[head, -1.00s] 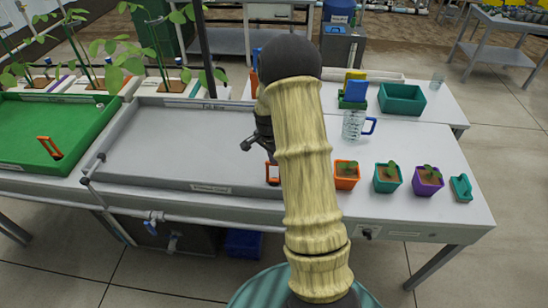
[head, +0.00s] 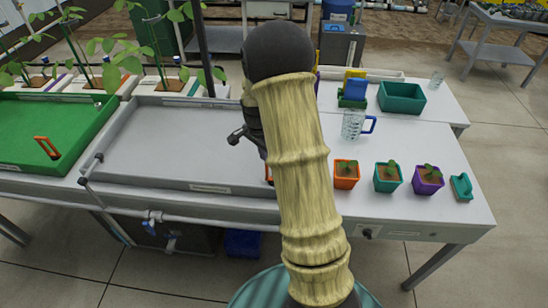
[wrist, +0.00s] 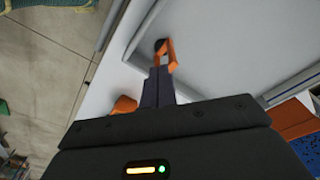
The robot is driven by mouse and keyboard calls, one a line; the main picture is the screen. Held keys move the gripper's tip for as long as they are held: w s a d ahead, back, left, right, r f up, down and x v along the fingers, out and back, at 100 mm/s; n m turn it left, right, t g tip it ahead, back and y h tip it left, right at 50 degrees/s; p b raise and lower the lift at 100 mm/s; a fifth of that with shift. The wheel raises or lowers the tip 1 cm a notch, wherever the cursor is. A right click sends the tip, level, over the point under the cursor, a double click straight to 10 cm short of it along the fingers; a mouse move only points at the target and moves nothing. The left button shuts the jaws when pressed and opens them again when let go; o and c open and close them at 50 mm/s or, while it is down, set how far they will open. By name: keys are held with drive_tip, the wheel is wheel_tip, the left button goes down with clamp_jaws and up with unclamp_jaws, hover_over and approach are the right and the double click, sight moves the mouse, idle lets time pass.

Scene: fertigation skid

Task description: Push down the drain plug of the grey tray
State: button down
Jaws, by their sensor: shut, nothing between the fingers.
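The grey tray (head: 165,150) lies on the bench left of my arm in the head view. Its drain plug has an orange loop handle, and only a sliver of it (head: 268,174) shows beside my arm. In the wrist view the orange handle (wrist: 171,56) stands in the tray's corner, with a dark part at its far end. My gripper (wrist: 158,72) is shut and empty, its dark fingers pointing at the handle, tips at or very near it. I cannot tell whether they touch. In the head view my arm hides the fingers.
A green tray (head: 75,120) with its own orange handle (head: 46,147) is at left. Right of my arm stand small pots, orange (head: 346,178), teal (head: 387,180) and purple (head: 428,182), and a clear jug (head: 352,125). Potted plants line the back.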

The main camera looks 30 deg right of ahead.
wheel_tip(320, 180, up, 12)
drive_tip(key=a, duration=0.2)
drive_tip(key=shift+a+b, duration=0.15)
drive_tip(key=shift+b, duration=0.2)
drive_tip(key=s+a+f+n+t, duration=0.1)
drive_tip(key=s+a+n, duration=0.4)
drive_tip(key=s+n, duration=0.2)
drive_tip(key=s+a+f+n+t+y, duration=0.1)
drive_tip(key=s+a+n, duration=0.4)
drive_tip(key=s, duration=0.6)
drive_tip(key=f+n, duration=0.1)
drive_tip(key=n, duration=0.1)
drive_tip(key=shift+f+n+p, duration=0.3)
drive_tip(key=shift+p, duration=0.05)
